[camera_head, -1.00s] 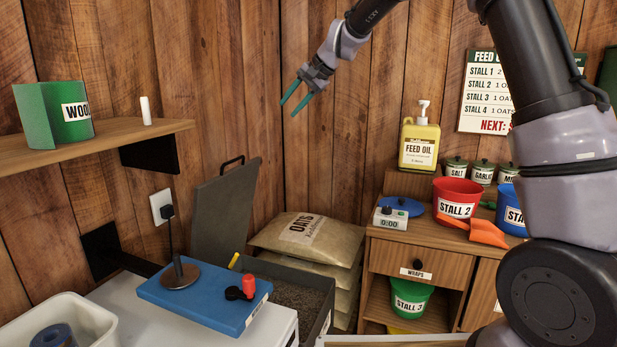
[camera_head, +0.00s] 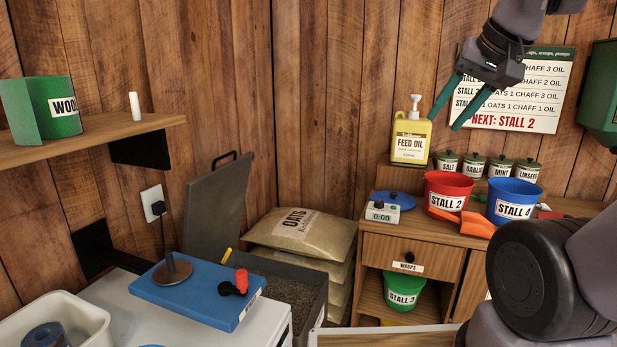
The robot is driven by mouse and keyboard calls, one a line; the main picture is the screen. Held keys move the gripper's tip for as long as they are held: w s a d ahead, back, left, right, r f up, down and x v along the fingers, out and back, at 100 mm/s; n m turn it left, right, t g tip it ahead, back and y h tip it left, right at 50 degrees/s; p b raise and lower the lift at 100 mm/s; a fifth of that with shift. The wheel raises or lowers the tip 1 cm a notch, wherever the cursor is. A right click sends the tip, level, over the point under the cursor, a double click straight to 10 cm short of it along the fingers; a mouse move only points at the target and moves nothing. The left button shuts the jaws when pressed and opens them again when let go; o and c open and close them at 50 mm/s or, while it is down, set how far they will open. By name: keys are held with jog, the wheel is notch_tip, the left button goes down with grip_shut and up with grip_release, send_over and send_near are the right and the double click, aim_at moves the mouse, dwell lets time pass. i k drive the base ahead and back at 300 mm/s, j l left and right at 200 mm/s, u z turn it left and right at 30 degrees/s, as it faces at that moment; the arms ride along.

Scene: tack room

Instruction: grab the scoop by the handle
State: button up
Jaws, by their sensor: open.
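An orange scoop-shaped piece (camera_head: 474,225) lies on the cabinet top, against the front of the red STALL 2 bucket (camera_head: 447,184).
The blue STALL 4 bucket (camera_head: 514,202), a small scale (camera_head: 381,213) and several lidded jars (camera_head: 473,165) crowd the cabinet top. A blue box (camera_head: 190,290) sits on the white surface at left. A wall board (camera_head: 520,90) hangs behind my gripper.

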aim_at(462, 221)
jog(key=z, duration=0.8)
jog(key=i+u, duration=0.65)
jog(key=i, duration=0.25)
